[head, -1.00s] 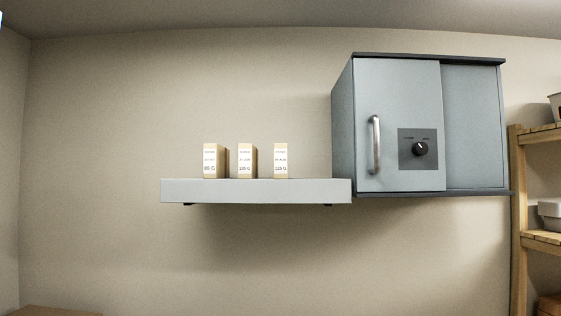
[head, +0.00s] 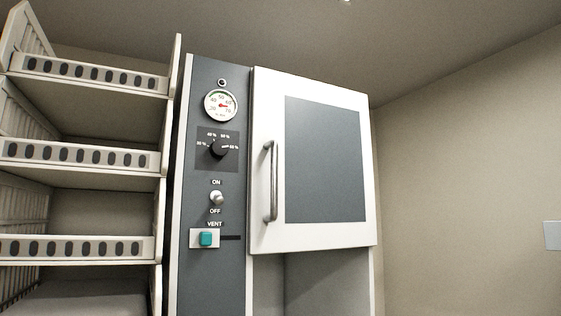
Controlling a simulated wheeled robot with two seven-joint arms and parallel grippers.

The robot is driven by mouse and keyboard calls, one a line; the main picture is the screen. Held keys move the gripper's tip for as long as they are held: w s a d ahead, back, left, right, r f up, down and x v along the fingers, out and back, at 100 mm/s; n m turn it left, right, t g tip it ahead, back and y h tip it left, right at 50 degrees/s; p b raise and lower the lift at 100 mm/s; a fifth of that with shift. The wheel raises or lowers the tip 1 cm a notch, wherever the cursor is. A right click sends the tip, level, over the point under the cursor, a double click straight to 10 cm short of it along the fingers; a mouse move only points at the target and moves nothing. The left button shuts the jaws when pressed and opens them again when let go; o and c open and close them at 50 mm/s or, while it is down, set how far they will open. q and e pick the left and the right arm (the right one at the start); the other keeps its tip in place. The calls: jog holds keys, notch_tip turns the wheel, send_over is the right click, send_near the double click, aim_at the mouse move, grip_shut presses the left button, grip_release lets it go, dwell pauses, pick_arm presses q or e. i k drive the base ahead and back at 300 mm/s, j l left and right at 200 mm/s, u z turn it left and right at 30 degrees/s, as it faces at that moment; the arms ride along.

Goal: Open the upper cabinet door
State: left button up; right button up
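The upper cabinet door (head: 377,185) is white with a grey inset panel (head: 325,160) and looks shut. Its upright metal bar handle (head: 271,182) is on the door's left side. Left of the door is a dark grey control panel (head: 232,270) with a round gauge (head: 220,105), a black dial (head: 218,149), an ON/OFF switch (head: 216,198) and a teal VENT button (head: 206,239). Below the door is an open-looking recess (head: 325,285). Neither of my grippers shows in the head view.
A cream rack (head: 85,183) with several slotted-front shelves stands close at the left of the cabinet. A bare wall (head: 470,180) is on the right, with a small pale plate (head: 552,235) at the picture's edge. The ceiling is close above.

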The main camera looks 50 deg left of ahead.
aim_at(311, 187)
jog(key=u, duration=1.35)
